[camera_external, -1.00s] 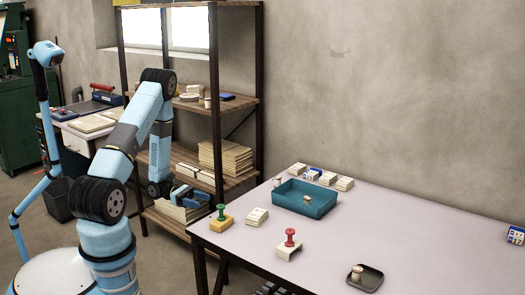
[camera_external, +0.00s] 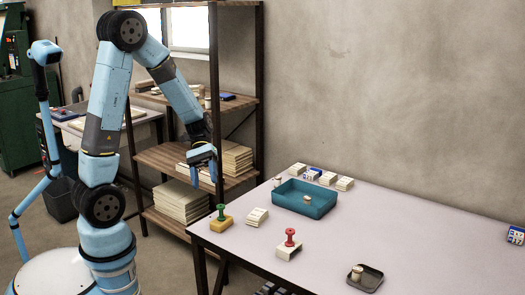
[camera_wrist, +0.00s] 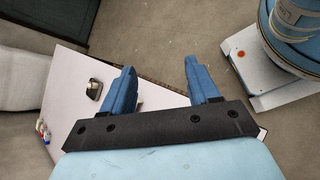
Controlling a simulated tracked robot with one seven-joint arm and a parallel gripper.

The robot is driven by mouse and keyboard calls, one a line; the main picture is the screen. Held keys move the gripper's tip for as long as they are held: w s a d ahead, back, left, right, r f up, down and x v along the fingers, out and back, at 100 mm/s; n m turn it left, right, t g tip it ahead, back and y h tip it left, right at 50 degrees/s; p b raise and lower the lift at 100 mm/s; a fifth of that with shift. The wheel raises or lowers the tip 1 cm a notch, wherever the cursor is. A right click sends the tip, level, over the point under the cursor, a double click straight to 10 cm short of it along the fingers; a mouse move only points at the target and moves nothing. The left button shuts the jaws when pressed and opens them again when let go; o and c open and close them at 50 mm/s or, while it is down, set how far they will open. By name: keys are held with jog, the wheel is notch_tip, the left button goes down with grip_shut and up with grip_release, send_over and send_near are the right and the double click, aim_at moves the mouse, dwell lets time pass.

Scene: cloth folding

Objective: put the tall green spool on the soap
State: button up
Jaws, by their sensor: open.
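The green spool (camera_external: 221,211) stands upright on a yellow block (camera_external: 222,224) near the table's left edge. A red spool (camera_external: 290,237) stands on a cream block (camera_external: 288,252) to the right. I cannot tell for certain which block is the soap. My gripper (camera_external: 213,178) is open and empty, above and just left of the green spool in the external picture, in front of the shelf. In the wrist view my gripper (camera_wrist: 160,66) shows two blue fingers spread apart with nothing between them; the green spool cannot be made out there.
A teal tray (camera_external: 322,206) with a small spool inside stands behind on the table (camera_external: 420,235). A dark dish (camera_external: 372,284) holds another small spool. Several card stacks (camera_external: 257,216) lie about. A wooden shelf (camera_external: 240,102) stands behind my arm. The table's right side is mostly clear.

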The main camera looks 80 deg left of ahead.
jog(key=s+d+r+m+t+y, duration=0.2)
jog(key=s+d+r+m+y, duration=0.2)
jog(key=r, duration=0.4)
jog(key=s+d+r+m+t+y, duration=0.2)
jog(key=s+d+r+m+y, duration=0.3)
jog(key=r+m, duration=0.4)
jog(key=shift+d+r+t+y, duration=0.25)
jog(key=shift+d+t+y, duration=0.15)
jog(key=shift+d+y, duration=0.6)
jog(key=shift+s+d, duration=0.1)
jog(key=shift+d, duration=0.1)
